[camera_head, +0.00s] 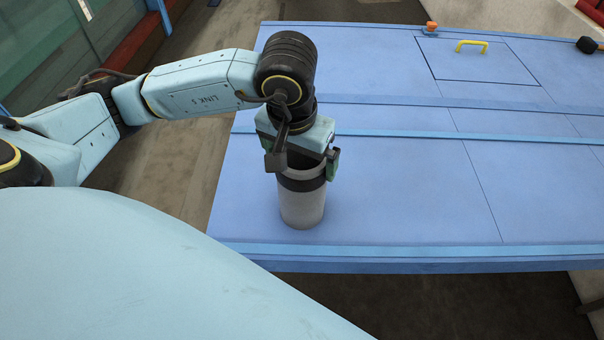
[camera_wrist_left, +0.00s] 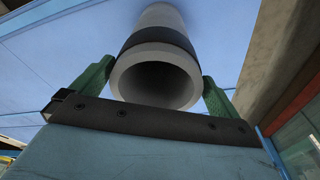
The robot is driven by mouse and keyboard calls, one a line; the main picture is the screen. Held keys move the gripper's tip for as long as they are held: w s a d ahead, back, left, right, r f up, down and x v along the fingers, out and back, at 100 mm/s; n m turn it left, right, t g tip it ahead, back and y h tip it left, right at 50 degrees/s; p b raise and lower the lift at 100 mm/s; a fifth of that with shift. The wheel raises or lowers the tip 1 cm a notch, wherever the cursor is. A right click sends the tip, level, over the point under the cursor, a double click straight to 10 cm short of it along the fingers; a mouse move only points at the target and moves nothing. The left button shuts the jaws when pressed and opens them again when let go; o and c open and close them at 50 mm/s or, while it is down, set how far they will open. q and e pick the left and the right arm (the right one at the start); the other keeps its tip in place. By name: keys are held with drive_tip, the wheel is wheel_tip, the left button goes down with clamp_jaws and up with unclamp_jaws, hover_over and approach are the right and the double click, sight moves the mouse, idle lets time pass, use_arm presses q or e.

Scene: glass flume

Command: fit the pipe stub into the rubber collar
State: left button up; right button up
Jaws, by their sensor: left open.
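The pipe stub (camera_head: 302,205) is a hollow grey cylinder with a black band near its top. It stands upright on the blue deck near the front edge. My left gripper (camera_head: 304,166) points down over its top end, with the jaws open on either side of it. In the left wrist view, the pipe stub's open mouth (camera_wrist_left: 187,88) lies between the two green fingers of my left gripper (camera_wrist_left: 156,86). I cannot tell whether the fingers touch it. I see no separate rubber collar. My right gripper is not in view.
The blue deck (camera_head: 400,200) has raised strips running across it and is clear to the right of the pipe stub. A yellow handle (camera_head: 471,45) sits on a hatch at the back. An orange knob (camera_head: 431,27) and a black knob (camera_head: 587,45) are at the far edge.

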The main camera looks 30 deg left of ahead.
sight(303, 166)
use_arm(q)
drive_tip(key=shift+w+f, duration=0.25)
drive_tip(key=shift+f, duration=0.6)
drive_tip(key=shift+w+f, duration=0.2)
drive_tip(key=shift+f, duration=0.65)
drive_tip(key=c, duration=1.4)
